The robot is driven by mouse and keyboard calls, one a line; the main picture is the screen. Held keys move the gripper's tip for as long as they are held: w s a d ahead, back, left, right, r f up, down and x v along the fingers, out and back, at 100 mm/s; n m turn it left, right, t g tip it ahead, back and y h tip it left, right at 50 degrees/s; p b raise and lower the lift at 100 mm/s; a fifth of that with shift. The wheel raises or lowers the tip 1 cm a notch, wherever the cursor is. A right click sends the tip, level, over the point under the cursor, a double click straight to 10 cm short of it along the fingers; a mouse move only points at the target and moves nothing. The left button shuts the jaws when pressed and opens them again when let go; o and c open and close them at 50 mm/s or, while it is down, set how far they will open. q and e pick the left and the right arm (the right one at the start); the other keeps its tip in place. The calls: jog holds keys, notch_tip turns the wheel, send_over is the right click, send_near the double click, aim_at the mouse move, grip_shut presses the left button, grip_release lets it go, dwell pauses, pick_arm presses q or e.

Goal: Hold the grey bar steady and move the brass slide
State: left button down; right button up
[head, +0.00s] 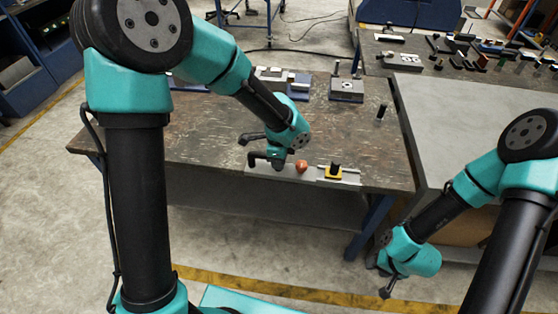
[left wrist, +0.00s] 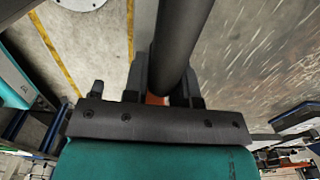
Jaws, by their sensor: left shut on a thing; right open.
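The grey bar (head: 316,175) lies along the front edge of the wooden bench in the head view. A reddish-orange knob (head: 302,166) sits on it. The brass slide (head: 333,174), yellow with a black knob on top, is towards the bar's right end. My right gripper (head: 379,278) is open and empty, low in front of the bench, apart from the slide.
Metal blocks (head: 346,88) stand at the back of the bench, and a small dark post (head: 381,111) is at its right. A grey-topped table (head: 450,120) adjoins on the right. A further bench behind holds several small parts. The bench top left of the bar is clear.

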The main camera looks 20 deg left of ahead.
pick_arm(q)
jog(key=shift+w+a+f, duration=0.55)
jog(key=shift+w+a, duration=0.1)
jog(key=shift+w, duration=1.8)
jog(key=shift+w+a+f, duration=0.6)
jog(key=shift+w+a, duration=0.1)
jog(key=shift+w, duration=1.8)
jog(key=shift+w+a+f, duration=0.55)
jog(key=shift+w+a, duration=0.1)
jog(key=shift+w, duration=1.8)
jog(key=shift+f, duration=0.6)
